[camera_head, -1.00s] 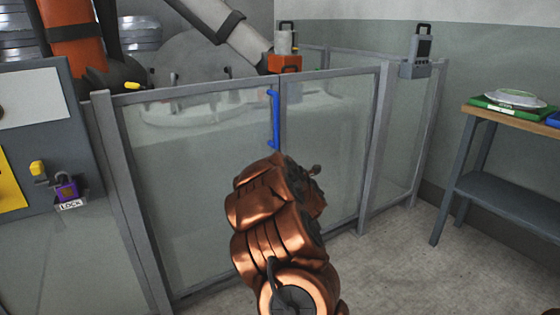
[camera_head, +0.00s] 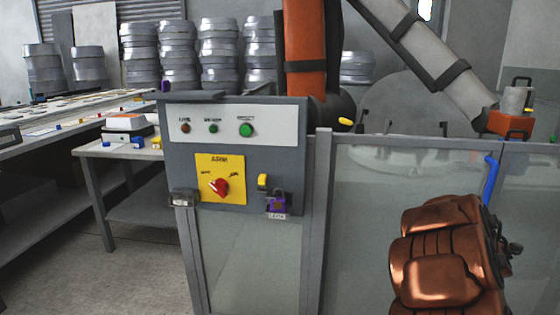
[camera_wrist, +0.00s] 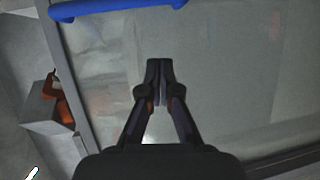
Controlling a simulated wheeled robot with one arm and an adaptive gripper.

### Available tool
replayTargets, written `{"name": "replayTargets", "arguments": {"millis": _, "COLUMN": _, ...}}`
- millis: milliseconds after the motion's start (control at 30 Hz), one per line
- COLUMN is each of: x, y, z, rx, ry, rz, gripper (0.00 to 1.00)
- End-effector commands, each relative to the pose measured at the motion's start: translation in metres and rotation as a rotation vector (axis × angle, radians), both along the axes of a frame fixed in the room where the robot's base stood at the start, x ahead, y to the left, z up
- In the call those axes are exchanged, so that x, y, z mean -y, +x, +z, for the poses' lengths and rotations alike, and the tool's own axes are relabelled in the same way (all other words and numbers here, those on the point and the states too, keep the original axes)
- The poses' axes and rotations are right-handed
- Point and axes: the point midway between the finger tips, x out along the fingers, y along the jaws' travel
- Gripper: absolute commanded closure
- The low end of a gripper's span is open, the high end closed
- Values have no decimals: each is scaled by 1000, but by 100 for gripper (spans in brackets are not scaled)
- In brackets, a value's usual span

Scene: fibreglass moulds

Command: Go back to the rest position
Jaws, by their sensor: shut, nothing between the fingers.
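My gripper (camera_wrist: 159,68) shows in the wrist view with its two fingertips together and nothing between them. It points at the clear fence panel (camera_wrist: 230,70), with the blue door handle (camera_wrist: 115,8) along the top of that view. In the head view my copper-coloured arm stands at the lower right, in front of the fence door. The blue handle (camera_head: 490,180) stands just above and right of the arm there. The gripper's fingers are mostly hidden behind my arm in the head view.
A grey control panel (camera_head: 235,125) with a red rotary switch (camera_head: 219,187) and a purple padlock (camera_head: 278,202) stands left of the fence. A work table (camera_head: 105,152) is further left. Behind the fence is an orange robot arm (camera_head: 305,45). Floor at lower left is clear.

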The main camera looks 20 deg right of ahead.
Motion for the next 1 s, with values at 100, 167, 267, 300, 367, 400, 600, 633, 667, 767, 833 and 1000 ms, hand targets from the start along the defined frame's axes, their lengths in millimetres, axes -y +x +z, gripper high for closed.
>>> {"name": "replayTargets", "arguments": {"millis": 100, "x": -33, "y": 6, "z": 41, "rx": 18, "ry": 127, "rz": -61, "gripper": 100}}
{"name": "replayTargets", "arguments": {"millis": 167, "x": -51, "y": 6, "z": 51, "rx": 26, "ry": 197, "rz": -95, "gripper": 100}}
{"name": "replayTargets", "arguments": {"millis": 267, "x": -83, "y": 4, "z": 66, "rx": 34, "ry": 316, "rz": -148, "gripper": 100}}
{"name": "replayTargets", "arguments": {"millis": 300, "x": -98, "y": 3, "z": 71, "rx": 37, "ry": 365, "rz": -169, "gripper": 100}}
{"name": "replayTargets", "arguments": {"millis": 367, "x": -120, "y": 0, "z": 79, "rx": 38, "ry": 437, "rz": -199, "gripper": 100}}
{"name": "replayTargets", "arguments": {"millis": 400, "x": -136, "y": -3, "z": 83, "rx": 36, "ry": 488, "rz": -222, "gripper": 100}}
{"name": "replayTargets", "arguments": {"millis": 600, "x": -224, "y": -21, "z": 103, "rx": 10, "ry": 736, "rz": -314, "gripper": 100}}
{"name": "replayTargets", "arguments": {"millis": 633, "x": -239, "y": -25, "z": 105, "rx": 0, "ry": 773, "rz": -329, "gripper": 100}}
{"name": "replayTargets", "arguments": {"millis": 667, "x": -253, "y": -30, "z": 108, "rx": -9, "ry": 808, "rz": -341, "gripper": 100}}
{"name": "replayTargets", "arguments": {"millis": 767, "x": -303, "y": -49, "z": 115, "rx": -57, "ry": 928, "rz": -391, "gripper": 100}}
{"name": "replayTargets", "arguments": {"millis": 833, "x": -338, "y": -64, "z": 122, "rx": -98, "ry": 1003, "rz": -422, "gripper": 100}}
{"name": "replayTargets", "arguments": {"millis": 1000, "x": -423, "y": -112, "z": 140, "rx": -232, "ry": 1164, "rz": -501, "gripper": 100}}
